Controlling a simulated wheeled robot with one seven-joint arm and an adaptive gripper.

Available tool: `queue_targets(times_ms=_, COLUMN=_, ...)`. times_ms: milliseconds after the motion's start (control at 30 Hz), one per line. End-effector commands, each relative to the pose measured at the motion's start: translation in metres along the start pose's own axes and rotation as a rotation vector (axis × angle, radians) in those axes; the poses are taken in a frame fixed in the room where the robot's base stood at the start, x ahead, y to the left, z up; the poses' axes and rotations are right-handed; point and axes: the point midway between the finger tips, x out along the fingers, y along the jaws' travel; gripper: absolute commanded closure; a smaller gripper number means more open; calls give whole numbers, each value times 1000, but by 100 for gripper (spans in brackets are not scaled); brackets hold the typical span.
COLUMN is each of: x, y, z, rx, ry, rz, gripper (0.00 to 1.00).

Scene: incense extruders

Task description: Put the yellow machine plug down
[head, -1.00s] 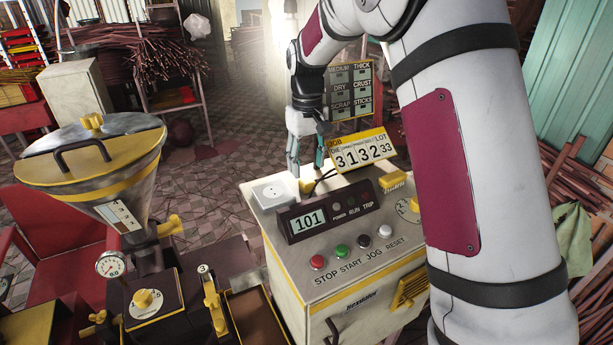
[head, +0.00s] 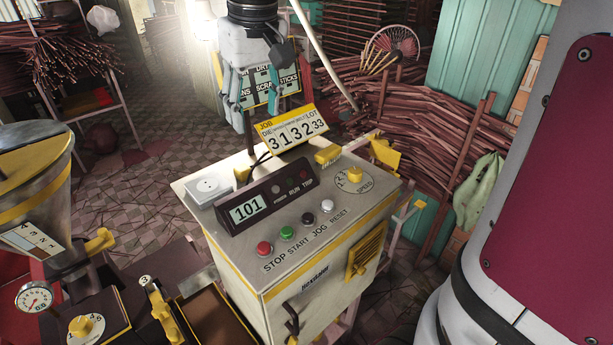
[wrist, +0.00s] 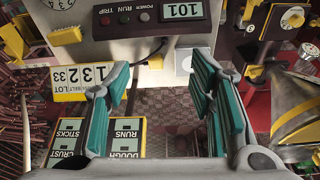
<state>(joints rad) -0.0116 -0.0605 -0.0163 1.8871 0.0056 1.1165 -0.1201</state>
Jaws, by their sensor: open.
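The yellow plug (head: 243,173) sits at the back edge of the grey control cabinet's top, between the white socket plate (head: 208,188) and the black cable by the number sign. It also shows in the wrist view (wrist: 156,62), beyond and between my fingertips. My gripper (head: 254,98) is open and empty, with teal finger pads, above and behind the cabinet's back edge. In the wrist view my gripper (wrist: 163,82) has its fingers wide apart, with nothing between them.
The control cabinet (head: 325,268) carries buttons and a speed dial. A yellow number sign (head: 292,131) stands at its back edge, close to my gripper. A hopper machine (head: 35,195) stands left. Stick piles (head: 430,150) lie behind right. Tiled floor (head: 150,200) is open behind left.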

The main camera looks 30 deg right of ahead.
Motion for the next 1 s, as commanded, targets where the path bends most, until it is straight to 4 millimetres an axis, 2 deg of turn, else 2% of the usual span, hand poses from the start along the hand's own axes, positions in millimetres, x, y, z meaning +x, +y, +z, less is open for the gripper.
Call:
queue_targets(times_ms=33, x=-10, y=-2, z=21, rx=10, ry=31, rz=3, gripper=51)
queue_targets(times_ms=200, x=-23, y=-10, z=82, rx=45, ry=120, rz=12, gripper=51)
queue_targets(times_ms=400, x=-19, y=-17, z=148, rx=83, ry=216, rz=19, gripper=51)
queue_targets(times_ms=500, x=-12, y=-20, z=170, rx=97, ry=250, rz=22, gripper=51)
queue_targets(times_ms=700, x=-4, y=-22, z=190, rx=111, ry=281, rz=23, gripper=51)
queue_targets(times_ms=1000, x=-4, y=-22, z=191, rx=111, ry=281, rz=23, gripper=51)
